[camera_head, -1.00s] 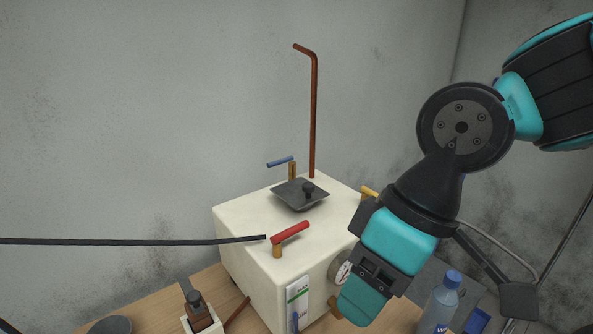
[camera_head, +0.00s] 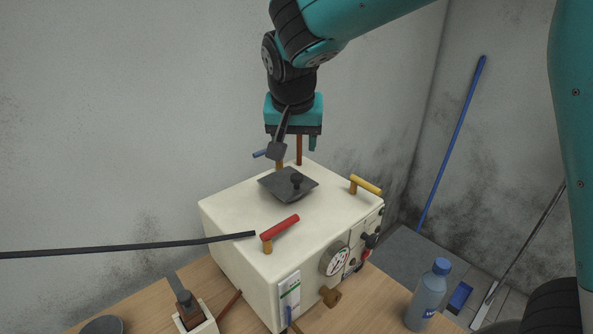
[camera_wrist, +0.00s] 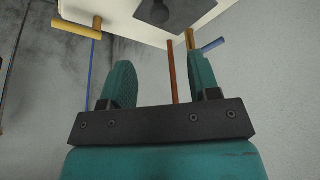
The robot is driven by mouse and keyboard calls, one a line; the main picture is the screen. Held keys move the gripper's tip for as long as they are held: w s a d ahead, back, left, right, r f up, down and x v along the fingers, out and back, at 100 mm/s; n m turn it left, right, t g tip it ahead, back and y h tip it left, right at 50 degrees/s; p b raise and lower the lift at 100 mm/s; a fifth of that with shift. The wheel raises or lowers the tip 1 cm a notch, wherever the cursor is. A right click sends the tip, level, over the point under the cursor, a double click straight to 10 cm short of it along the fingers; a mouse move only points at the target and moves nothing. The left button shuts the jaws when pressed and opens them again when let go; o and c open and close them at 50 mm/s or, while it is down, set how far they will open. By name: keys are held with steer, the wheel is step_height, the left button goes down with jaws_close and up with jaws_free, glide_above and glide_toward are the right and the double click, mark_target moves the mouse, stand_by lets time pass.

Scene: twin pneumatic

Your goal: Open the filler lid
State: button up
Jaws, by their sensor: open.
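The filler lid (camera_head: 275,190) is a dark grey square plate with a black round knob (camera_head: 297,181). It lies flat and closed on top of the cream box (camera_head: 225,212). In the wrist view the lid (camera_wrist: 190,12) shows at the top edge, partly cut off. My gripper (camera_head: 296,146) hangs above and behind the lid, near the upright copper pipe and blue-handled valve, apart from the lid. In the wrist view my gripper (camera_wrist: 165,78) is open, with nothing held between the fingers; the copper pipe shows in the gap.
A blue handle (camera_head: 260,154), copper pipe (camera_head: 299,150), red handle (camera_head: 281,228) and yellow handle (camera_head: 366,185) stand on the box. A gauge (camera_head: 335,260) is on its front. A dark bar (camera_head: 130,246) reaches in from the left. A bottle (camera_head: 428,295) stands at right.

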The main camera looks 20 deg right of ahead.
mark_target(297, 176)
steer(key=p+x, duration=0.2)
steer(key=x, duration=0.9)
steer(key=shift+w+f+p, duration=0.2)
steer(key=shift+f+p, duration=0.05)
steer(key=shift+p, duration=0.05)
jaws_close()
